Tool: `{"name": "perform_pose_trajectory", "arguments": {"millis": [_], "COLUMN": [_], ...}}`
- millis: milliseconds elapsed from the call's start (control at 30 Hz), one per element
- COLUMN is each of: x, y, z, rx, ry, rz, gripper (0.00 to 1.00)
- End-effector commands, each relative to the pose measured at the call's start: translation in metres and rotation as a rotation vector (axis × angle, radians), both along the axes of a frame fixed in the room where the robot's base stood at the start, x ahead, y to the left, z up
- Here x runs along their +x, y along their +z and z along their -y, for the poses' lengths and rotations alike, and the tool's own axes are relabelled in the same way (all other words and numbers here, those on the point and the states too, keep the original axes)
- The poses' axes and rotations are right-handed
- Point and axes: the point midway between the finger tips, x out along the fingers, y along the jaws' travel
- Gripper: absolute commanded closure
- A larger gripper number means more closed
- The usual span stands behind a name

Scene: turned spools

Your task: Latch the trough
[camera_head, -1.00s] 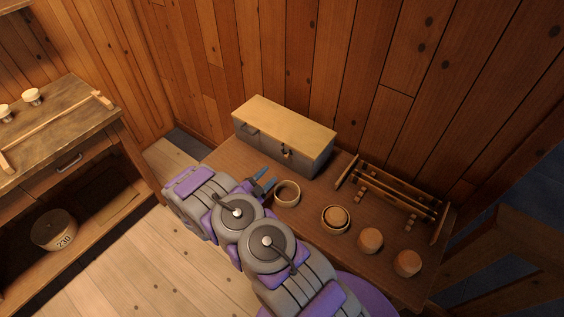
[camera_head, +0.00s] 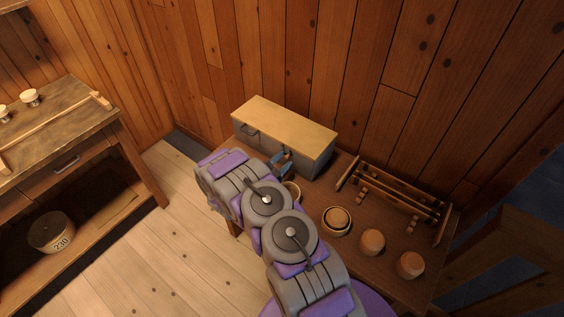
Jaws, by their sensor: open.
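The trough (camera_head: 311,167) is a grey box with a pale wooden lid (camera_head: 285,128), standing at the back of the brown table against the plank wall. The lid lies closed on top. A dark handle (camera_head: 248,130) shows on the left of its front. The latch at the middle of the front is mostly hidden behind my gripper. My gripper (camera_head: 284,161) has blue fingers and is open, right at the front face of the trough near the latch. I cannot tell whether the fingers touch the latch.
A wooden ring (camera_head: 293,190) is partly hidden behind my arm. A ring with a round piece in it (camera_head: 336,220) and two turned wooden pieces (camera_head: 372,242), (camera_head: 410,265) stand to the right. A wooden rack (camera_head: 398,193) lies at the back right. A workbench (camera_head: 60,135) stands at far left.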

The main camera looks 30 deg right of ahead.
Motion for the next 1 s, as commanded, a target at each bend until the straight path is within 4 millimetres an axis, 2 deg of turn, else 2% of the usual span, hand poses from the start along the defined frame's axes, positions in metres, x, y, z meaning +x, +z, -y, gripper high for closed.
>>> {"name": "perform_pose_trajectory", "arguments": {"millis": [67,533,1000], "x": [-0.0001,-0.0004,-0.0010], "y": [0.0001,-0.0003,0.0023], "z": [-0.0001,-0.0001,0.0000], "rx": [0.000,0.001,-0.016], "ry": [0.000,-0.001,-0.004], "rz": [0.000,0.000,-0.053], "gripper": [0.56,1.00,1.00]}}
